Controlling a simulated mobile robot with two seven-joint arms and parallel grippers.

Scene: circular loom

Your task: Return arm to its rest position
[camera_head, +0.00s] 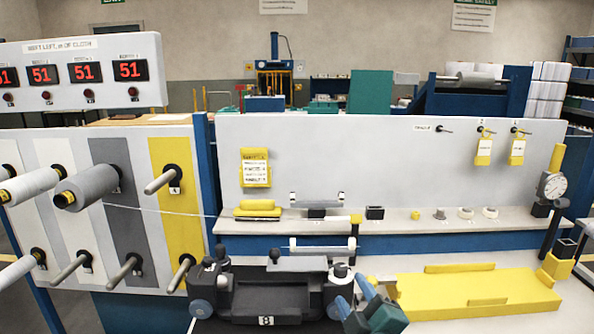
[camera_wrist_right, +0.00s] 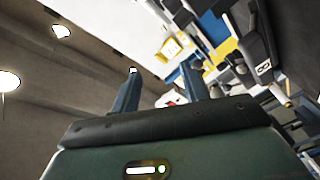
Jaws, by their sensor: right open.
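My right gripper (camera_head: 353,291) is at the bottom of the head view, just right of the black shuttle-like unit (camera_head: 268,298) marked 8. Its two blue fingers are spread apart with nothing between them. In the right wrist view the same open gripper (camera_wrist_right: 158,82) points up past the wall, and the bench shows tilted at the upper right. Whether the gripper touches the black unit cannot be told. My left gripper is in neither view.
A yellow tray (camera_head: 470,294) lies on the bench to the right. Behind stands a pale panel (camera_head: 350,165) with hanging yellow tags. A rack of spools (camera_head: 88,188) stands left, under red displays reading 51. A thread (camera_head: 165,211) runs from the rack towards the bench.

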